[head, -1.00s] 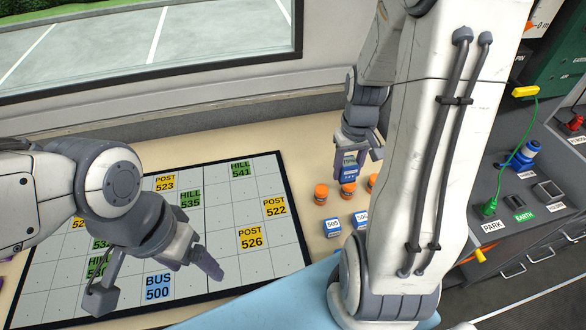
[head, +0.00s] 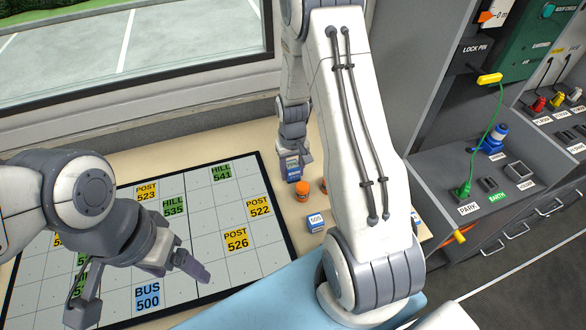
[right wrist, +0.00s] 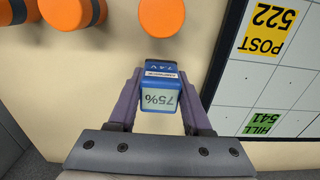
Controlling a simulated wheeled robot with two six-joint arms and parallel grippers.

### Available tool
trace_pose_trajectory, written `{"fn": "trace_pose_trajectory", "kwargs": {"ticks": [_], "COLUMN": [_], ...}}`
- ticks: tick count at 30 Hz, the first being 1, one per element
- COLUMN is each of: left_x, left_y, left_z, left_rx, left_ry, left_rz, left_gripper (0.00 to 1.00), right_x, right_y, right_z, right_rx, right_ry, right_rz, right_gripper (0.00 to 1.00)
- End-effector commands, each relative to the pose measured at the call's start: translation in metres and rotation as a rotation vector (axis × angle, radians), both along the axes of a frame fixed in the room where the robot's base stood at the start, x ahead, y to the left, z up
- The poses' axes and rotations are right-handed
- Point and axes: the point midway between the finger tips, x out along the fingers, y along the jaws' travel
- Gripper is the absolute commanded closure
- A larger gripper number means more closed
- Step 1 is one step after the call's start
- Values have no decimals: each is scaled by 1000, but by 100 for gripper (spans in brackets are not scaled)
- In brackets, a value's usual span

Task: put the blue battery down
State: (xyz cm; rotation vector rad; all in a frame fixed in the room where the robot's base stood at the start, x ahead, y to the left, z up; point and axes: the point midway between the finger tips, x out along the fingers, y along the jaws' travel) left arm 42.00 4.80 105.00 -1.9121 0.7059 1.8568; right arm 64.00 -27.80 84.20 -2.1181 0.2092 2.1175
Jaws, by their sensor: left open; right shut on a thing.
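The blue battery (head: 291,168) is upright in my right gripper (head: 292,158), just behind the orange-topped cylinders on the beige table top. In the right wrist view the blue battery (right wrist: 160,84) shows a pale face marked 75%, between the two purple fingers of my right gripper (right wrist: 158,100). Whether its base touches the table I cannot tell. My left gripper (head: 140,295) is open and empty over the grid board (head: 205,290), around the BUS 500 card.
Orange-topped cylinders (head: 302,190) stand close in front of the battery. A blue-and-white block (head: 315,222) marked 505 is nearer. Bare table top (head: 258,140) lies behind the board. A grey console (head: 450,160) with plugs stands at right.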

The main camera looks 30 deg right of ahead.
Motion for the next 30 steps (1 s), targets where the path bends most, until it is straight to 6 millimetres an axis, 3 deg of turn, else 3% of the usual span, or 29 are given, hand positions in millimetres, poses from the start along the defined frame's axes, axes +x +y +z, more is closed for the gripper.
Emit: {"fn": "trace_pose_trajectory", "kwargs": {"ticks": [9, 10, 12, 23, 26, 30], "left_x": [0, 0, 0, 0, 0, 0], "left_y": [0, 0, 0, 0, 0, 0], "left_z": [-3, -3, -2, 1, -1, -3], "left_rx": [0, 0, 0, 0, 0, 0], "left_ry": [0, 0, 0, 0, 0, 0], "left_rz": [0, 0, 0, 0, 0, 0], "left_gripper": [20, 20, 20, 20, 20, 20], "right_x": [0, 0, 0, 0, 1, 2], "right_y": [0, 0, 0, 0, 0, 0], "right_z": [-4, -3, -3, 2, 11, 38], "right_rx": [0, 0, 0, 0, -1, -1], "right_ry": [0, 0, 0, -1, -3, -7], "right_rz": [0, 0, 0, 1, 1, 1], "right_gripper": [100, 43, 20, 20, 20, 20]}}
